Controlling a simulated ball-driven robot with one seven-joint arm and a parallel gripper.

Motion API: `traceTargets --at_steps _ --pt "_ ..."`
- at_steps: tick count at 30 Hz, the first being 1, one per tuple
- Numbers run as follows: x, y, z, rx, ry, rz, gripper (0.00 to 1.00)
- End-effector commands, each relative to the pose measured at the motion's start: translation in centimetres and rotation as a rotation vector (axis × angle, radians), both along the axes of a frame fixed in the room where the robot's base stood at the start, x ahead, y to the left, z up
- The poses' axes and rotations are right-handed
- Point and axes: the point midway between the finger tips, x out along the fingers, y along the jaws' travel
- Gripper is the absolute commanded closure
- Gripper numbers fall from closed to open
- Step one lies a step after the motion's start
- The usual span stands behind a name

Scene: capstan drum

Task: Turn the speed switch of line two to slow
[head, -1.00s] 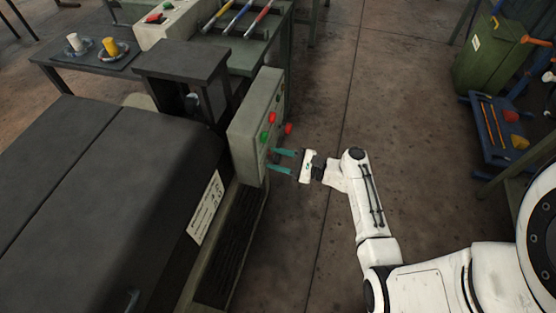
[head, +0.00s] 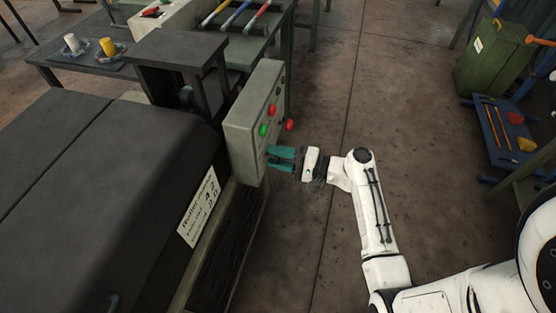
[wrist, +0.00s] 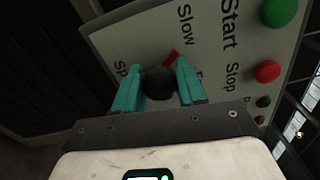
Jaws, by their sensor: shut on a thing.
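The control box (head: 250,115) stands at the end of the dark machine in the head view. In the wrist view its light panel (wrist: 240,85) carries the words Slow, Start and Stop; other labels are partly hidden. The speed switch is a dark round knob (wrist: 158,84) with a red mark (wrist: 172,57) beside it, on the side toward the word Slow. My gripper (wrist: 160,88) has its teal fingers shut on this knob, one on each side. In the head view my gripper (head: 280,158) is at the box's lower front, and the knob is hidden.
A green button (wrist: 279,10) and a red button (wrist: 267,72) sit close to the switch on the panel. A red knob (head: 290,125) sticks out from the box near my gripper. The floor (head: 400,110) right of the box is clear.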

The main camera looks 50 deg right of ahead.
Motion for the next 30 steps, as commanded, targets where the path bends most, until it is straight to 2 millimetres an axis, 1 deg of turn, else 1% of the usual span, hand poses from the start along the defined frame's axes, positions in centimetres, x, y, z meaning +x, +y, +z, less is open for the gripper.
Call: traceTargets --at_steps 1,10,26,27,30 --pt "0.08 0.27 -0.20 -0.024 -0.011 0.007 0.90" --pt "0.08 0.29 -0.12 -0.127 -0.047 0.008 0.90" --pt "0.06 0.34 -0.09 -0.147 -0.053 0.009 0.90" --pt "0.06 0.34 -0.09 -0.147 -0.053 0.009 0.58" --pt "0.05 0.29 -0.09 -0.147 -0.053 0.007 0.48"
